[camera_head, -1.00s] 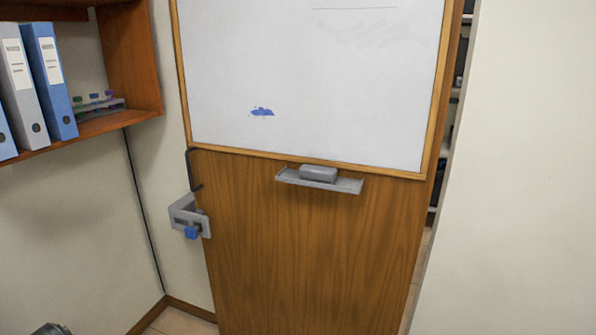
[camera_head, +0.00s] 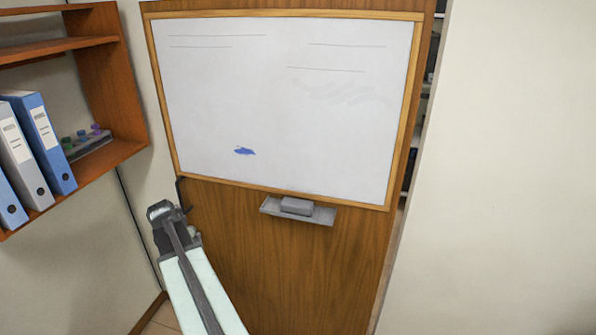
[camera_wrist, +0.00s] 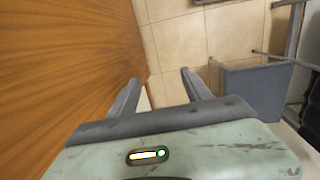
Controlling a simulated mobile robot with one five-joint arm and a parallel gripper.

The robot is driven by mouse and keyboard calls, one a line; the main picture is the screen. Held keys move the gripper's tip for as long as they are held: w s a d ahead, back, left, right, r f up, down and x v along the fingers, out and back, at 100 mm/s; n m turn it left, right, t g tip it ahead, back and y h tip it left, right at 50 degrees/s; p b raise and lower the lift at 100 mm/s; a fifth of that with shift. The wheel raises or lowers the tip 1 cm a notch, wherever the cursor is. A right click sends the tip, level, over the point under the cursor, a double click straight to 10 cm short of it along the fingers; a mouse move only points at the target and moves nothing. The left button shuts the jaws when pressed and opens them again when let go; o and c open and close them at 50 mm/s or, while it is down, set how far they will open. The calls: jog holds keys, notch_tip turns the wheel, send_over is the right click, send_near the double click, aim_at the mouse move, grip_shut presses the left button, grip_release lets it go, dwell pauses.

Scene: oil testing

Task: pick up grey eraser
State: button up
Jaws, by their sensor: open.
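The grey eraser (camera_head: 297,206) is a small block lying on the grey tray (camera_head: 322,219) below the whiteboard (camera_head: 290,110), in the head view. My arm shows in the lower left of the head view, with its dark upper end left of the tray and well apart from the eraser. In the wrist view my gripper (camera_wrist: 160,80) is open, its two dark fingers spread with floor tiles seen between them. The eraser does not show in the wrist view.
The board hangs on a wooden panel (camera_head: 290,270) and bears a blue mark (camera_head: 244,151). A wooden shelf (camera_head: 112,90) with binders (camera_head: 45,140) stands at left. A plain wall (camera_head: 510,180) is at right. The wrist view shows tiled floor (camera_wrist: 180,45) and a grey-blue object (camera_wrist: 255,90).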

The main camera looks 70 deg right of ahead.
jog(key=s+d+r+g+p, duration=0.1)
jog(key=s+d+r+p, duration=1.2)
jog(key=d+r, duration=0.45)
jog(key=p, duration=0.4)
send_near(296, 202)
jog(key=shift+s+a+f+n+g, duration=0.2)
jog(key=shift+a+f+n+g, duration=0.1)
jog(key=shift+f+g, duration=0.15)
jog(key=b+x, duration=0.3)
jog(key=shift+w+f, duration=0.1)
jog(key=shift+w, duration=0.05)
jog(key=b+x, duration=0.5)
jog(key=shift+w+d+f, duration=0.2)
jog(key=shift+d, duration=0.1)
jog(key=shift+r, duration=0.2)
jog(key=c, duration=1.1)
